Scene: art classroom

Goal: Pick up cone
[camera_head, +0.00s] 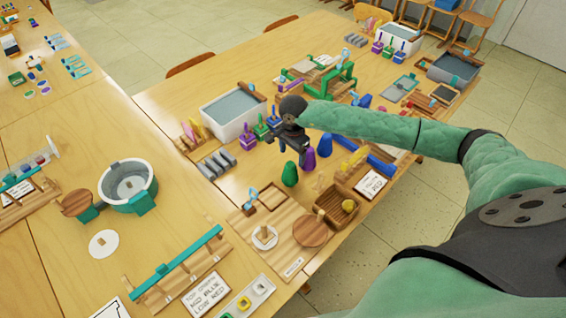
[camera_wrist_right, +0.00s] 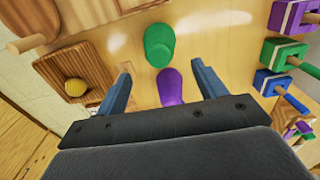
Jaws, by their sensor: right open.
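Three cones stand in a row on the wooden table: a green cone (camera_head: 289,175), a purple cone (camera_head: 309,160) and a blue cone (camera_head: 324,146). My right gripper (camera_head: 291,148) is open above the table, close to the cones and behind the green one in the head view. In the right wrist view my open right gripper (camera_wrist_right: 161,66) has its two fingers spread, with nothing held. The purple cone (camera_wrist_right: 171,88) shows between the fingers, its lower part cut off by the gripper body. The green cone (camera_wrist_right: 160,45) shows just beyond the fingertips. My left gripper is not in view.
A wooden tray with a yellow ball (camera_head: 348,206) lies beside the cones. Green and purple blocks with pegs (camera_head: 248,141) and a white water tub (camera_head: 232,131) stand left of the gripper. A round wooden disc board (camera_head: 310,231) lies in front.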

